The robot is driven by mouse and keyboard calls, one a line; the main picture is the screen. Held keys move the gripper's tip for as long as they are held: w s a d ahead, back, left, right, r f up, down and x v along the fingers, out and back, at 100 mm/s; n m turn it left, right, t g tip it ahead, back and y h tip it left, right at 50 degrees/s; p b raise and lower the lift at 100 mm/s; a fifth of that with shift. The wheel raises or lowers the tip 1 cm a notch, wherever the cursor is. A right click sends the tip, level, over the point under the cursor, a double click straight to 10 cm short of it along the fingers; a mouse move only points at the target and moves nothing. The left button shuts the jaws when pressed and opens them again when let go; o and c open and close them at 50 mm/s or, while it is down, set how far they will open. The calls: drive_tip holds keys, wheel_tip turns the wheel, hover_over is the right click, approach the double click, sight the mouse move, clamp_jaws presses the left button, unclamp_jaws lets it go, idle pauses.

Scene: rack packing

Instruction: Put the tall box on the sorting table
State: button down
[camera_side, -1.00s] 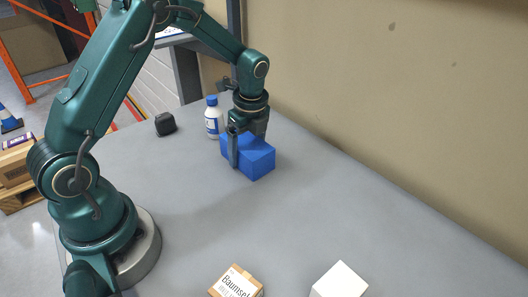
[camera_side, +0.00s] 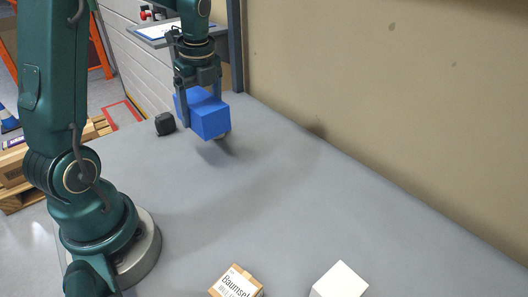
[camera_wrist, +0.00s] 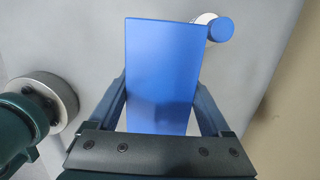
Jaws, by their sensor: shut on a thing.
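My gripper (camera_side: 201,108) is shut on a long blue box (camera_side: 209,117), the only box here with a tall, elongated shape. The box lies lengthwise between the fingers, raised above the grey table (camera_side: 270,190), with its shadow below. In the wrist view, the blue box (camera_wrist: 163,75) fills the space between both fingers (camera_wrist: 162,105). A bottle's blue cap (camera_wrist: 220,29) shows just beyond the box's far corner there. In the side view the bottle is mostly hidden behind the box. Which surface is the sorting table is not marked.
A small black object (camera_side: 165,124) stands left of the held box. A brown labelled carton (camera_side: 237,283) and a white box (camera_side: 339,281) sit at the front. A raised grey stand with paper (camera_side: 158,32) is behind. The table's middle is clear; a wall (camera_side: 400,90) borders the right.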

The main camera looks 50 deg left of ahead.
drive_tip(key=shift+s+a+r, duration=0.6)
drive_tip(key=shift+a, duration=0.1)
drive_tip(key=shift+s+d+n+y, duration=0.1)
drive_tip(key=shift+n+y, duration=0.4)
drive_tip(key=shift+y, duration=0.1)
drive_tip(key=shift+d+n+g+y, duration=0.3)
drive_tip(key=shift+d+n+g, duration=0.1)
drive_tip(key=shift+n, duration=0.1)
drive_tip(key=d+n+g+h, duration=0.6)
drive_tip(key=d+n+g, duration=0.2)
drive_tip(key=d+n, duration=1)
drive_tip(key=w+d+r+n+t+h, duration=0.2)
drive_tip(key=d+n+t+h, duration=0.2)
drive_tip(key=n+h, duration=0.35)
drive_tip(key=w+d+r+n+t+h, duration=0.35)
drive_tip(key=d+n+h, duration=0.2)
drive_tip(key=n, duration=0.25)
drive_tip(key=shift+s+d+f+t+h, duration=0.25)
drive_tip(key=shift+f+h, duration=0.5)
drive_tip(key=shift+f, duration=1.5)
drive_tip(key=shift+s+d+f+t+h, duration=0.2)
drive_tip(key=shift+f+h, duration=0.5)
drive_tip(key=shift+f, duration=1.6)
drive_tip(key=shift+d+f+t+h, duration=0.2)
drive_tip(key=shift+d+f+h, duration=0.4)
drive_tip(key=shift+f, duration=1.65)
